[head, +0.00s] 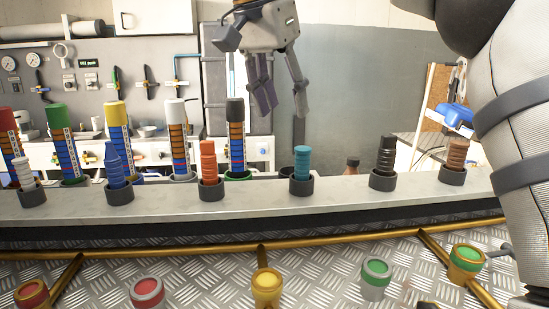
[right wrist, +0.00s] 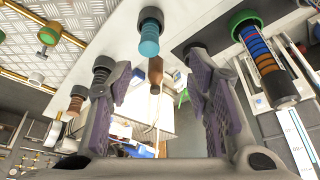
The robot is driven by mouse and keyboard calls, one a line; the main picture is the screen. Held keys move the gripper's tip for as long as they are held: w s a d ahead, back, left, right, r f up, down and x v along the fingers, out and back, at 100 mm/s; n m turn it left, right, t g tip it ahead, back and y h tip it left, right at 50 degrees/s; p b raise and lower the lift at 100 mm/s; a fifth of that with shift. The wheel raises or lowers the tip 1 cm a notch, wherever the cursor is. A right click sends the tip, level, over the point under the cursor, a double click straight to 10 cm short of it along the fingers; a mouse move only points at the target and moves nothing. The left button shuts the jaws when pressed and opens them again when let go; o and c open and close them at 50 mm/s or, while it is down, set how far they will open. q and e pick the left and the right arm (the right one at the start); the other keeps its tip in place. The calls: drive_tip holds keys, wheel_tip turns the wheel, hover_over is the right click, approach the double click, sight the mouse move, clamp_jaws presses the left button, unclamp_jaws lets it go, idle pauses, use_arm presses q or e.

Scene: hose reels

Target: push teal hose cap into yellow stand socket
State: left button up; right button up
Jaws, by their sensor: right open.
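The teal hose cap (head: 302,162) stands upright in a dark grey holder (head: 301,186) on the long pale shelf. It also shows in the right wrist view (right wrist: 149,38), in line with the gap between my fingers. The yellow stand socket (head: 267,285) is in the front row, on the metal tread plate, with a gold-coloured rim below its yellow top. My right gripper (head: 284,105) is open and empty, pointing down above and beyond the teal cap; it also shows in the right wrist view (right wrist: 157,65). My left gripper is not in view.
Orange (head: 208,160), blue (head: 115,165), black (head: 386,155) and brown (head: 457,154) caps stand in holders along the shelf. Tall striped cylinders (head: 235,140) stand behind. Red, green and yellow sockets (head: 375,280) line the front. A brown bottle (head: 352,167) is behind the shelf.

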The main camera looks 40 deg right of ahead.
sight(303, 151)
drive_tip(key=x, duration=0.3)
drive_tip(key=s+x, duration=0.1)
drive_tip(key=x, duration=0.6)
drive_tip(key=shift+s+d+f, duration=0.2)
drive_tip(key=shift+s+d, duration=0.15)
drive_tip(key=shift+w+d+f, duration=0.1)
drive_tip(key=shift+d+f, duration=0.05)
drive_tip(key=shift+f, duration=0.2)
clamp_jaws()
